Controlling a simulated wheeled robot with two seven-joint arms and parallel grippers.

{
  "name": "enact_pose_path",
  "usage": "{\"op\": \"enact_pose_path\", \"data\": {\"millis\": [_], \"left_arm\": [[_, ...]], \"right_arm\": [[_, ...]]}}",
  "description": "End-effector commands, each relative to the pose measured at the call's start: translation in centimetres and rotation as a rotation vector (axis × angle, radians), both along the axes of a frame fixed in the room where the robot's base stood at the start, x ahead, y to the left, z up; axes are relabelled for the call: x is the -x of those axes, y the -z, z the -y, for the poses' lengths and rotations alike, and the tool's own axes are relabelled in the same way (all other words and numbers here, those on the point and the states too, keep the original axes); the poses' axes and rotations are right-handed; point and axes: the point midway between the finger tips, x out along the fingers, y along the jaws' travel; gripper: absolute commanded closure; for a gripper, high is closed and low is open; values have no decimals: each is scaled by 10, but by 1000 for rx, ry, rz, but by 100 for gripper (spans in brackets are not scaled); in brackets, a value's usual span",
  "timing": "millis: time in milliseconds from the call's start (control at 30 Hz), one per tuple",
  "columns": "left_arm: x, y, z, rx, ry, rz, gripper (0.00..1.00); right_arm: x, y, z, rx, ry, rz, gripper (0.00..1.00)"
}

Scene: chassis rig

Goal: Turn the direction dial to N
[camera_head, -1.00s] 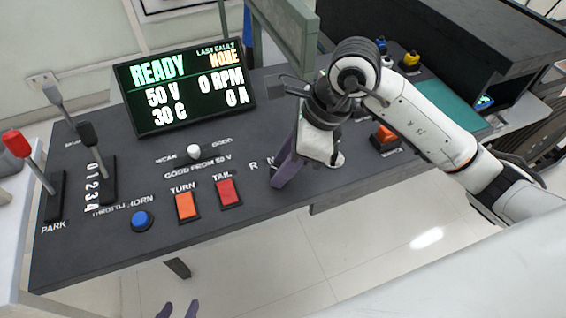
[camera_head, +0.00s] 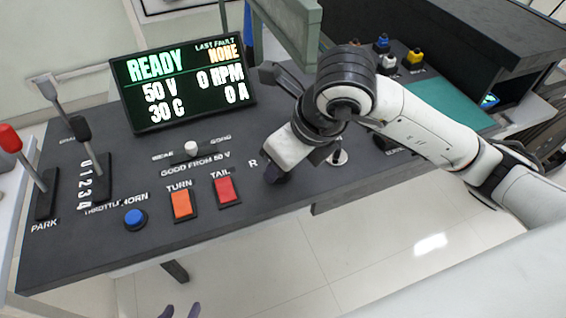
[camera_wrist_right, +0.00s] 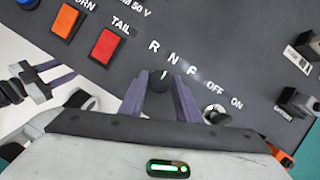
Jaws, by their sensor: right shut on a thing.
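The direction dial (camera_wrist_right: 168,92) is a dark round knob below the letters R, N and F in the right wrist view. A short white mark shows at its top, pointing up and slightly left, between R and N; I cannot tell its exact setting. My right gripper (camera_wrist_right: 160,97) is shut on the dial, one purple finger on each side. In the head view my right gripper (camera_head: 277,172) is down at the panel and hides the dial and the N. My left gripper (camera_head: 179,311) is open and empty at the bottom edge, away from the panel; it also shows in the right wrist view (camera_wrist_right: 66,75).
The red TAIL switch (camera_head: 227,190) and orange TURN switch (camera_head: 182,204) lie left of the dial. A metal OFF/ON toggle (camera_head: 338,156) stands close to its right. The READY display (camera_head: 185,82) stands behind. The panel front is clear.

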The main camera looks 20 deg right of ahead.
Motion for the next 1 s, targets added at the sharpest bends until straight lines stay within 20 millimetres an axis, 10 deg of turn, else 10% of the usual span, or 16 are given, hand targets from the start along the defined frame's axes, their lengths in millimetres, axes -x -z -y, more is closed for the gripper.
{"op": "enact_pose_path", "data": {"millis": [567, 600, 700, 1000], "left_arm": [[0, 0, 1, 3, 0, 2, 60], [0, 0, 1, 3, 0, 2, 60], [0, 0, 2, 3, 0, 3, 60], [0, -1, 2, 3, 0, 4, 60]], "right_arm": [[0, 0, 0, 0, 41, 0, 92], [0, 0, 0, 0, 41, 0, 68], [0, 0, 0, 0, 41, 0, 52], [0, -1, 0, 1, 40, 0, 52]]}}
